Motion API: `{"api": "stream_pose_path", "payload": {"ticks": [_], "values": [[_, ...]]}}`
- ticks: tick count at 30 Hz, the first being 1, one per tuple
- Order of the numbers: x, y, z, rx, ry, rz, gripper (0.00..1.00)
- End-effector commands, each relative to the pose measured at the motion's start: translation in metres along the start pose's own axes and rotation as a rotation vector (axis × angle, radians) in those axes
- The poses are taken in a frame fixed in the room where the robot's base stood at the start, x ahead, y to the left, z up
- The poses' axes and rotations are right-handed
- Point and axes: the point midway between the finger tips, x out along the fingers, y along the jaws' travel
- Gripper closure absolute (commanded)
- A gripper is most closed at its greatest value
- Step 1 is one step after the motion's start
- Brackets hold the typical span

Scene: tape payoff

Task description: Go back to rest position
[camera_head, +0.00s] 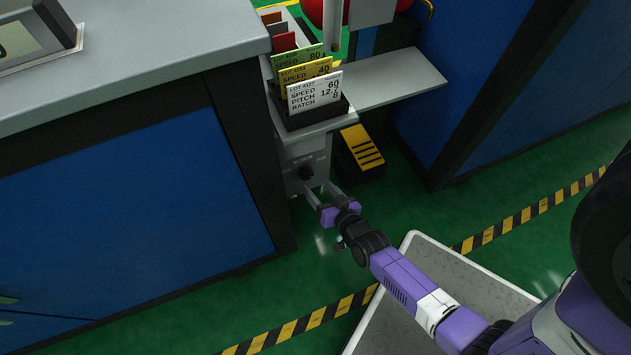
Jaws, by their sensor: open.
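My gripper (322,196) is at the end of my purple and black arm, in the middle of the head view. Nothing shows between the fingers. I cannot tell from this view whether a fingertip touches the panel.
Coloured lot cards (314,91) stand in a dark holder above the panel. A grey shelf (390,80) juts out to the right. Blue cabinets (130,210) flank the gap. A black and yellow pedal (361,148) is on the green floor, where striped tape (520,217) runs.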

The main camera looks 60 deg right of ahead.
Motion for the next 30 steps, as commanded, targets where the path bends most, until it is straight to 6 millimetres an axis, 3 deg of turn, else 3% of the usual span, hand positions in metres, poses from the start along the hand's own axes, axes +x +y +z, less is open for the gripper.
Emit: {"api": "stream_pose_path", "payload": {"ticks": [20, 25, 30], "values": [[-0.003, 0.000, 0.001, -0.006, 0.000, 0.000, 0.39], [-0.001, -0.015, -0.032, -0.054, 0.058, -0.028, 0.39], [-0.046, -0.045, -0.068, -0.148, 0.118, -0.091, 0.39]]}}
